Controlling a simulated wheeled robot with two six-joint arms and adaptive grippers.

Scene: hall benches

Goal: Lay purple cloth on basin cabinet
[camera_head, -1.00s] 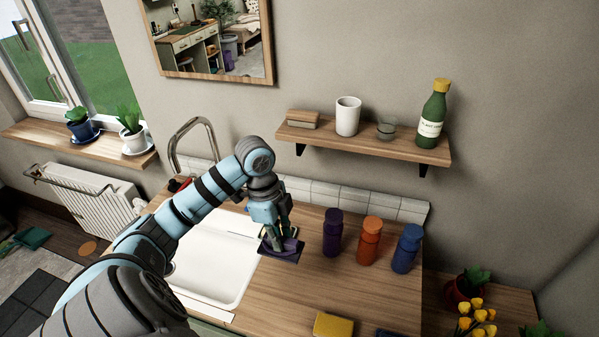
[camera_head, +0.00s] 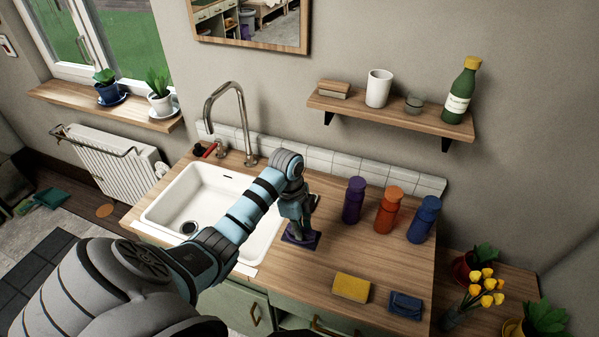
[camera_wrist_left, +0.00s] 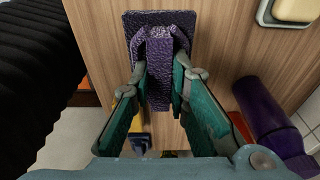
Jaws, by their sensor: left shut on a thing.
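The purple cloth (camera_head: 301,241) is in my left gripper (camera_head: 297,222), over the wooden top of the basin cabinet (camera_head: 330,262), just right of the white basin. In the left wrist view, a fold of the cloth (camera_wrist_left: 158,75) is pinched between the fingers of the left gripper (camera_wrist_left: 163,92), and a flat part spreads beyond them over wood. The gripper is shut on the cloth. I cannot tell whether the cloth touches the top. My right gripper is not in view.
Purple (camera_head: 354,200), orange (camera_head: 388,211) and blue (camera_head: 423,220) bottles stand at the back right. A yellow folded cloth (camera_head: 351,287) and a blue one (camera_head: 406,305) lie at the front. The white basin (camera_head: 171,205) and faucet (camera_head: 244,120) are left. A shelf (camera_head: 395,115) hangs above.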

